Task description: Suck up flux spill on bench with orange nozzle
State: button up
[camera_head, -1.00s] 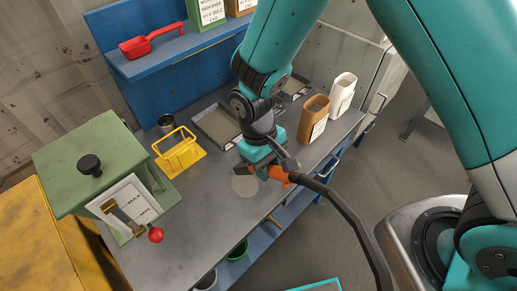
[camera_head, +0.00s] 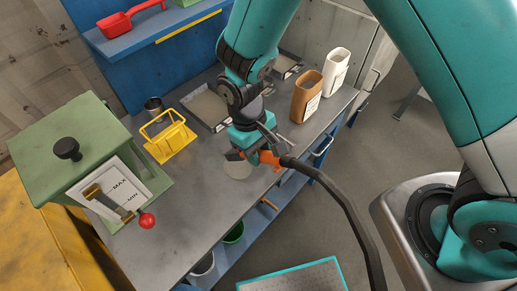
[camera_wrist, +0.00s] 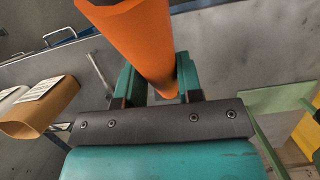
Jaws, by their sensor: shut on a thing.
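My gripper (camera_head: 252,157) is shut on the orange nozzle (camera_head: 268,158), low over the bench (camera_head: 185,215). The nozzle also shows between my fingers in the wrist view (camera_wrist: 140,45). A dark hose (camera_head: 340,190) runs from the nozzle down to the right. The flux spill (camera_head: 238,171) is a pale round patch on the bench, just below my gripper, which covers part of its upper edge. I cannot tell whether the nozzle's tip touches the spill.
A yellow rack (camera_head: 170,142) stands left of my gripper. A green box (camera_head: 70,140) with a red-knobbed lever is farther left. A brown container (camera_head: 306,98) and a white container (camera_head: 335,72) stand at the right. A tray (camera_head: 208,107) lies behind. The front bench is clear.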

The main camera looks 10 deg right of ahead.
jog(key=shift+a+f+b, duration=1.35)
jog(key=shift+f+b, duration=0.7)
jog(key=shift+f, duration=0.6)
notch_tip(320, 180, up, 10)
jog(key=p, duration=0.8)
jog(key=shift+d, duration=0.2)
jog(key=shift+s, duration=0.1)
